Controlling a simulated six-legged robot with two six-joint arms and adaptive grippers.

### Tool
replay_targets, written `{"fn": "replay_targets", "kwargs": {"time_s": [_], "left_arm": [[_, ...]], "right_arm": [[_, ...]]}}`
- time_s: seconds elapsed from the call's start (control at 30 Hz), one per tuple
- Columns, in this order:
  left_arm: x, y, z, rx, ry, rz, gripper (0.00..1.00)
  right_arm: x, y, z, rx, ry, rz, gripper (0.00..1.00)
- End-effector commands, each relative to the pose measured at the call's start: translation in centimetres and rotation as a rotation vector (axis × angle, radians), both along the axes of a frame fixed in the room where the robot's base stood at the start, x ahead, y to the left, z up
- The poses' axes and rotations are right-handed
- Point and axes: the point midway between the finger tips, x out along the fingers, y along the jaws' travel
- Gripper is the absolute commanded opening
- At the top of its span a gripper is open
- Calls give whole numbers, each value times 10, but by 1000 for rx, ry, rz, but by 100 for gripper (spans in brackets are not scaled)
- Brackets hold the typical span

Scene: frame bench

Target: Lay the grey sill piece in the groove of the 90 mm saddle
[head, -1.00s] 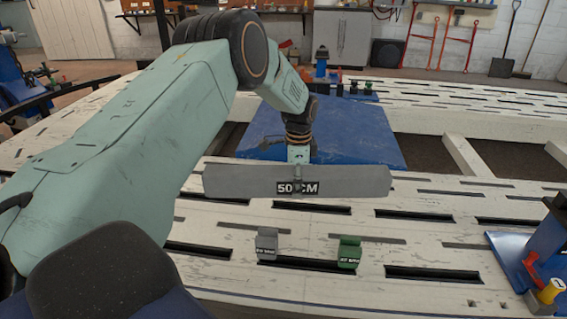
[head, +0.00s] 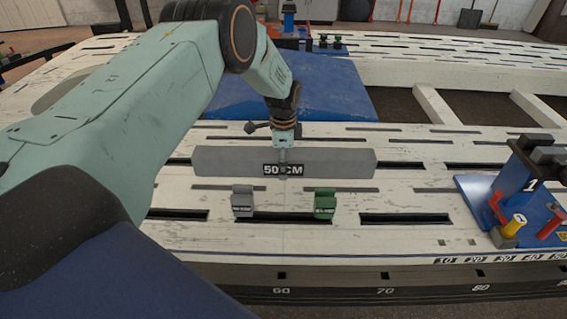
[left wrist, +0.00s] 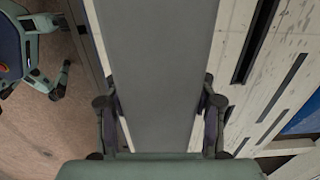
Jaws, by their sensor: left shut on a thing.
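The grey sill piece (head: 225,162) is a long flat bar labelled 50 CM, held crosswise above the white slatted bench. My left gripper (head: 284,169) is shut on its middle; in the left wrist view the sill piece (left wrist: 158,60) runs between the two fingers (left wrist: 160,105). Two small blocks that look like saddles, one grey (head: 242,203) and one green (head: 325,203), stand on the bench nearer the camera than the bar. Their labels are too small to read, so I cannot tell which is the 90 mm one. My right gripper is out of view.
The white bench (head: 420,185) has dark slots and a number scale along its front edge. A blue fixture (head: 520,190) with red and yellow handles stands at the right. A blue sheet (head: 335,95) lies behind the bar. The bench between green block and fixture is clear.

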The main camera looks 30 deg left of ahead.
Motion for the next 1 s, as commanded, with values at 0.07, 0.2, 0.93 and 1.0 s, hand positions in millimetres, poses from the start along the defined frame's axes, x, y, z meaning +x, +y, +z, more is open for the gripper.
{"fn": "replay_targets", "kwargs": {"time_s": [0.07,0.2,0.93,1.0], "left_arm": [[3,0,2,1,-9,0,0],[3,0,-5,1,-8,0,0],[3,0,-52,2,-8,-1,0],[3,0,-57,2,-8,-1,0]], "right_arm": [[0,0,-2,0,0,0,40],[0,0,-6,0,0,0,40],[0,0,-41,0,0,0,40],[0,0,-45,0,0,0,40]]}}
